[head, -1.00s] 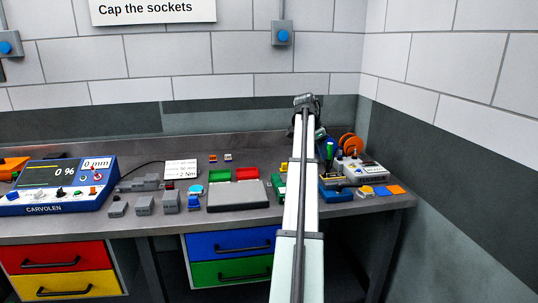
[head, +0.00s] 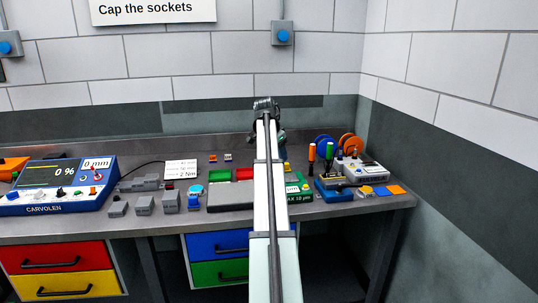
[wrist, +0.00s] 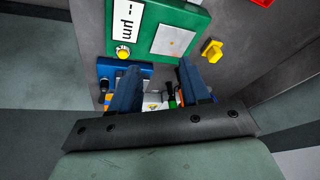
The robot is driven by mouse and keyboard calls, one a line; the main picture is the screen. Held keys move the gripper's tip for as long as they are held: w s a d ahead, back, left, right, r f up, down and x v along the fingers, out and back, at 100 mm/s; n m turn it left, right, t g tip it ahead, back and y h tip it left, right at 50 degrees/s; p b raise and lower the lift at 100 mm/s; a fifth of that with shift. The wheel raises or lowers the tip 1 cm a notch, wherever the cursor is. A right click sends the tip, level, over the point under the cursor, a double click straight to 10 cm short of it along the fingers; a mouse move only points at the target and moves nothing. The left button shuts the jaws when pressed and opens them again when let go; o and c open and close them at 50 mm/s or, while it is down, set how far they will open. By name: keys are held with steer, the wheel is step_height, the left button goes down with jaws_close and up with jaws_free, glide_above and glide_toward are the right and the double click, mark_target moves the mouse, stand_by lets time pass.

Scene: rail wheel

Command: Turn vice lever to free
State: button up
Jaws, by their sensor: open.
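A blue block with dark parts on top (head: 335,194) stands at the right of the bench and looks like the vice. I cannot make out its lever or the lever's setting. In the wrist view a blue body (wrist: 108,66) shows beyond the left finger and may be the same block. My gripper (wrist: 160,88) is open, its two dark blue fingers apart. Small white, orange, black and green parts show between and beyond the fingers, too small to tell apart. In the head view my arm hides the gripper's fingers.
A green gauge box (wrist: 172,28) with a yellow button and a yellow piece (wrist: 212,49) lie close to the fingers. Upright orange (head: 312,152) and green handles, spools (head: 348,143) and a pale device (head: 362,171) crowd the bench's right. A grey plate (head: 236,197) lies left of my arm.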

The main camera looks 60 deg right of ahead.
steer(key=shift+w+a+f+n, duration=0.1)
steer(key=shift+w+a+n, duration=0.1)
steer(key=shift+w+a, duration=0.5)
steer(key=shift+w+a+f+n, duration=0.1)
steer(key=shift+w+a+n, duration=0.1)
steer(key=shift+w+a, duration=0.45)
steer(key=shift+w+d, duration=0.15)
steer(key=shift+d, duration=0.05)
step_height(320, 180, up, 2)
steer(key=m+g+y, duration=0.2)
steer(key=m+g, duration=0.1)
steer(key=m, duration=0.5)
glide_above(355, 184)
steer(key=w+a, duration=0.3)
steer(key=w, duration=0.2)
steer(key=x, duration=1.3)
steer(key=shift+s+d+r, duration=0.1)
steer(key=shift+s+d, duration=0.05)
steer(key=shift+s, duration=0.05)
steer(key=shift+c, duration=0.2)
jaws_close()
